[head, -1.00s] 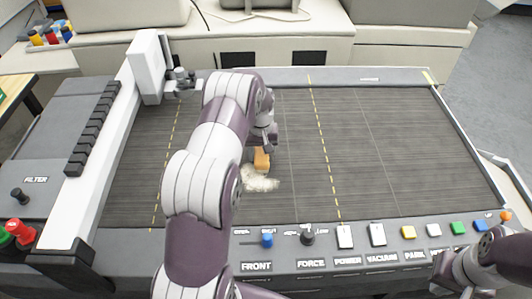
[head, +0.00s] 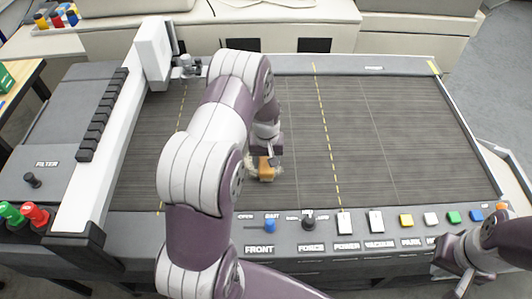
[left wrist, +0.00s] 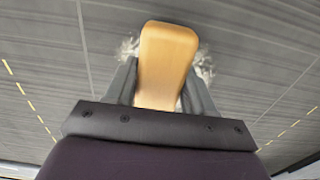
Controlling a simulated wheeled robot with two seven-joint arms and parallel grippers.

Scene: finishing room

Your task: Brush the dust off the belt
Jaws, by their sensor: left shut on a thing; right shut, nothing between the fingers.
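My left gripper (head: 268,154) is shut on an orange-tan brush (head: 266,172), low over the dark ribbed belt (head: 400,130). The brush handle also fills the middle of the left wrist view (left wrist: 165,60), between the fingers. Pale dust (head: 251,168) lies on the belt around the brush's lower end, partly hidden by the brush and gripper. In the left wrist view, dust (left wrist: 204,65) shows on both sides of the handle. Bristles are hidden, so I cannot tell whether they touch the belt. My right gripper (head: 450,268) is shut and empty at the lower right, before the panel.
The front panel carries a blue knob (head: 270,226), switches and coloured buttons (head: 406,220). A white gantry (head: 105,140) with a tool head (head: 188,66) stands along the belt's left side. Red and green knobs (head: 36,215) are at the far left. The belt's right half is clear.

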